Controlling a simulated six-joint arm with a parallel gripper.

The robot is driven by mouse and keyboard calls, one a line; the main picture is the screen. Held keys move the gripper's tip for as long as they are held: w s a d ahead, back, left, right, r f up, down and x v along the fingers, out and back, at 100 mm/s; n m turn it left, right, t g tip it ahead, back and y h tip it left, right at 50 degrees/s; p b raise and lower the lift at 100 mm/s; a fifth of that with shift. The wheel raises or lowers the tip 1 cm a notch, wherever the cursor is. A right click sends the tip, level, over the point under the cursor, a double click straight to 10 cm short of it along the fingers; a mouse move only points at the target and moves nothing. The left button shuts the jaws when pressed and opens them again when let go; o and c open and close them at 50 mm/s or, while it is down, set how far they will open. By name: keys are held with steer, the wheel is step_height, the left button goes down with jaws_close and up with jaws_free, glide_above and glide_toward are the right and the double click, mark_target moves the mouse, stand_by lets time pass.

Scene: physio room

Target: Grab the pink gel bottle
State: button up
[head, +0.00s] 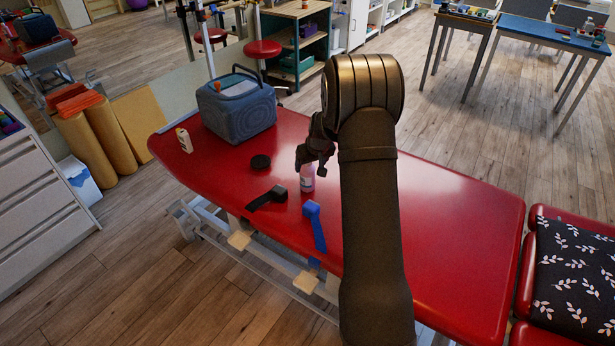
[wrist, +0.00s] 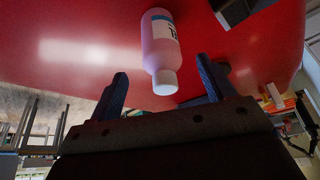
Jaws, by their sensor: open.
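The pink gel bottle (head: 307,182) stands upright on the red treatment table (head: 450,215), below my gripper (head: 313,163). The gripper hides part of its top in the head view. In the wrist view the bottle (wrist: 160,45) has a pale pink body, a white cap and a white and blue label. It appears upside down there, with its cap toward my gripper (wrist: 162,68). The jaws are open, one finger on each side of the cap, with visible gaps. Neither finger appears to touch it.
A blue tape roll (head: 312,210) and a black tape roll (head: 277,193) lie close by with strips unrolled. The table's right part is clear.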

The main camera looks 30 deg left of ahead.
mark_target(309, 167)
steer(key=shift+x, duration=3)
steer(key=shift+a+r, duration=0.1)
steer(key=shift+a, duration=0.05)
steer(key=c, duration=1.2)
steer(key=shift+c, duration=0.2)
